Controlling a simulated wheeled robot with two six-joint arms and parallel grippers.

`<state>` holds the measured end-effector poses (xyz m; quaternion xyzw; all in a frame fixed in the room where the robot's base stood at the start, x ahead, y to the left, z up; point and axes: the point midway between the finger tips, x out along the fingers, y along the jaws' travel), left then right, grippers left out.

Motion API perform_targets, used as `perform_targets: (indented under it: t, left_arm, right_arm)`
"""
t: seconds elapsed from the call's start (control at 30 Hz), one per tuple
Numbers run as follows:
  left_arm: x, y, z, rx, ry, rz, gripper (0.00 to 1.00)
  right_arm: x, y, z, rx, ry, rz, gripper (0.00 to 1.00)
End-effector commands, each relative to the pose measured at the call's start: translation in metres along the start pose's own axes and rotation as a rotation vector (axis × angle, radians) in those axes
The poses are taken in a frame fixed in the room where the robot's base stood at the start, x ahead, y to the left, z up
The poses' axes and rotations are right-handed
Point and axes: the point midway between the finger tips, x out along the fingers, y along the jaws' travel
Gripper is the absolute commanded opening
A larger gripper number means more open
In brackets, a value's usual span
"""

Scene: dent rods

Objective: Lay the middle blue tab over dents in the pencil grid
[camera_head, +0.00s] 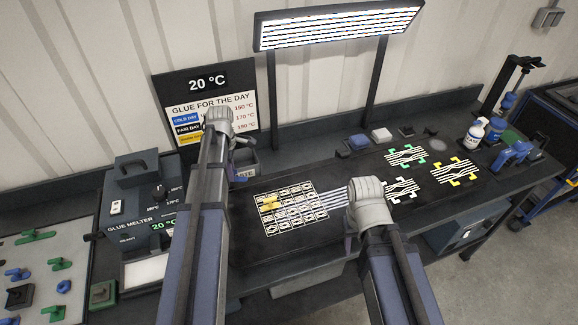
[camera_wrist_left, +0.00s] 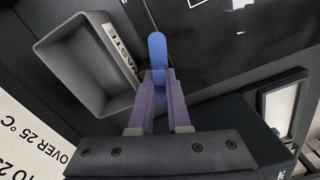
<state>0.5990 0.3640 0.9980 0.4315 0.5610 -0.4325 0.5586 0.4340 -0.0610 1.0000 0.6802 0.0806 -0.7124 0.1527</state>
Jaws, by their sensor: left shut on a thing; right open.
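My left gripper (camera_wrist_left: 158,78) is shut on a blue tab (camera_wrist_left: 157,55), a flat strip with a rounded end, seen in the left wrist view. In the head view the left arm hides this tab and most of the left gripper, which is close to the waste bin. The pencil grid (camera_head: 310,207) is a white-lined grid of dark marks on the dark bench mat, below and right of the left gripper. A yellow tab (camera_head: 270,203) lies on its left part. My right gripper (camera_head: 348,243) is right of the grid, its fingers mostly hidden behind its wrist.
The grey waste bin (camera_head: 245,162) stands beside the left gripper; it also shows in the left wrist view (camera_wrist_left: 70,75). The glue melter (camera_head: 140,185) is at left. Striped panels with green and yellow corners (camera_head: 457,171) lie at right. A lit striped lamp (camera_head: 340,25) stands behind.

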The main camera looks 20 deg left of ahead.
Motion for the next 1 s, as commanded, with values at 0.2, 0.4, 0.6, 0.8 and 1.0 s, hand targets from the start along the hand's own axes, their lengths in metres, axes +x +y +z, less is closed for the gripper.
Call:
perform_targets:
  t: [0.2,0.4,0.6,0.8,1.0]
  left_arm:
    - [-0.009,-0.008,0.031,0.169,0.0,0.0,0.0]
    - [-0.025,-0.03,0.099,0.589,0.0,0.0,0.0]
    - [-0.037,-0.054,0.153,0.966,0.0,0.0,0.0]
    - [-0.042,-0.069,0.182,1.182,0.0,0.0,0.0]
    - [-0.043,-0.073,0.189,1.237,-0.001,0.0,0.0]
  right_arm:
    - [-0.009,0.001,0.001,0.0,0.0,0.0,0.5]
    - [-0.025,0.002,0.002,-0.001,0.0,0.0,0.5]
    - [-0.036,0.003,0.003,-0.001,0.0,0.0,0.5]
    - [-0.042,0.004,0.003,-0.001,0.0,0.0,0.5]
    - [-0.042,0.004,0.003,-0.001,0.0,0.0,0.5]
